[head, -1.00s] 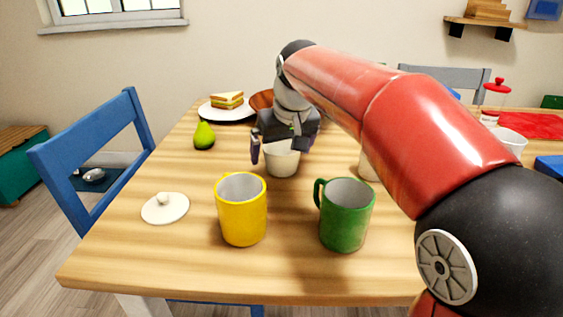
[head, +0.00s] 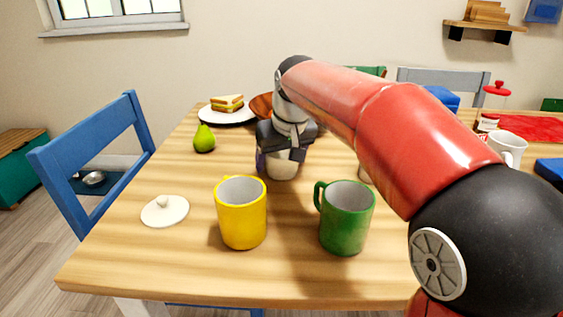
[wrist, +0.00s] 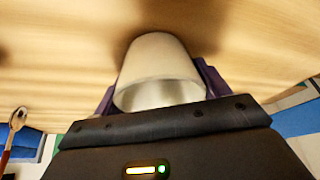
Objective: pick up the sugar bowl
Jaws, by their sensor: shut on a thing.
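The sugar bowl is the white, lidless round vessel (head: 281,171) standing upright beyond the yellow mug; it also shows in the wrist view (wrist: 160,70). My gripper (head: 281,165) comes down over it from above, and its purple fingers, also in the wrist view (wrist: 158,85), are shut on its two sides. The gripper body hides the bowl's upper part in the head view. I cannot tell whether its base touches the table. A white lid with a knob (head: 165,210) lies on the table at the left.
A yellow mug (head: 241,213) and a green mug (head: 346,218) stand in front of the bowl. A green pear (head: 204,138) and a sandwich (head: 228,102) on a white plate (head: 208,114) are behind left. A brown bowl (head: 261,104) stands behind my gripper. Table is clear around the lid.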

